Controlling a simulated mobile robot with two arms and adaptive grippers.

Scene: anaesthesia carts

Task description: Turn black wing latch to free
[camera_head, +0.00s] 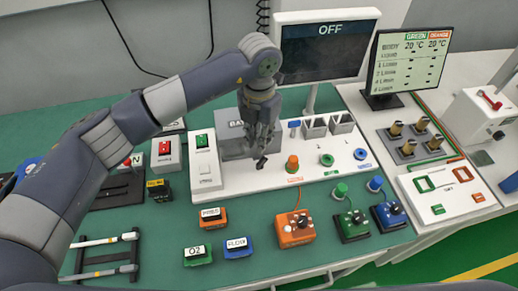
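My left arm comes in from the left, and my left gripper (262,148) points down in front of a grey box (233,147) with a partly hidden label starting "BA". A small black piece (261,163), which looks like the black wing latch, shows just below the fingertips at the box's lower right. I cannot tell whether the fingers touch it or are closed around it. The gripper covers part of the box front. My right gripper is not in view.
A white panel (310,172) carries orange, green and blue knobs. A monitor reading "OFF" (325,50) stands behind. Orange, green and blue knob boxes and labelled blocks stand in front. A black rack (105,262) is at lower left. Green table surface between them is free.

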